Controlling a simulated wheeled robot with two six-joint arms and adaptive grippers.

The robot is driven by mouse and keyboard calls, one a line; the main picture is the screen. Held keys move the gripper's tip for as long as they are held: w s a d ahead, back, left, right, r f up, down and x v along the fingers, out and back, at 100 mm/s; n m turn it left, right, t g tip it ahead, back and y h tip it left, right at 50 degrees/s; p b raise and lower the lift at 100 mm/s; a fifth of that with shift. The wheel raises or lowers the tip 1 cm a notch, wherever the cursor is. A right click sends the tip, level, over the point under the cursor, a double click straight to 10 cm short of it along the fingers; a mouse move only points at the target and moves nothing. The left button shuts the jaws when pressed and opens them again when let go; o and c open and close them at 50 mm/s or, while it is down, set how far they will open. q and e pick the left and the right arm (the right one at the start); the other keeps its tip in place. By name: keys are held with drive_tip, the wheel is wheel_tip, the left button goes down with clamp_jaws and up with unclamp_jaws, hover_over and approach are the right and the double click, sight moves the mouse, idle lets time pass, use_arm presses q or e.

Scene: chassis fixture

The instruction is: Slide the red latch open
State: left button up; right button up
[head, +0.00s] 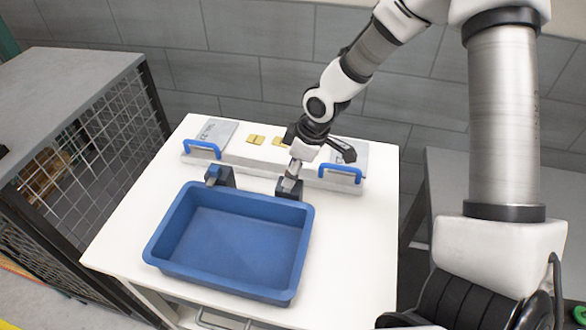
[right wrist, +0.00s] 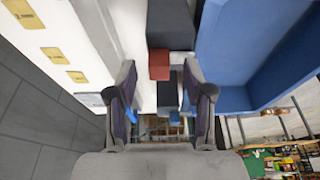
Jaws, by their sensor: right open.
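The red latch (right wrist: 160,65) shows in the right wrist view as a small red block against a dark block (right wrist: 171,25). In the head view this dark block (head: 288,194) stands at the back right edge of the blue bin, and the latch is hidden behind my gripper. My right gripper (head: 292,180) is over that block, pointing down. In the right wrist view its fingers (right wrist: 161,75) are spread apart, with the red latch showing between their tips. I cannot tell whether either finger touches it. My left gripper is not in view.
The blue bin (head: 168,222) sits in front on the white table (head: 350,250). A second dark block (head: 222,178) stands to the left. Behind is a white fixture with blue handles (head: 203,147) (head: 341,172) and yellow labels (head: 256,139). A mesh cage (head: 85,155) stands left.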

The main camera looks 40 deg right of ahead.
drive_tip(key=shift+r+p, duration=2.95)
drive_tip(key=shift+r, duration=0.1)
drive_tip(key=shift+f, duration=0.1)
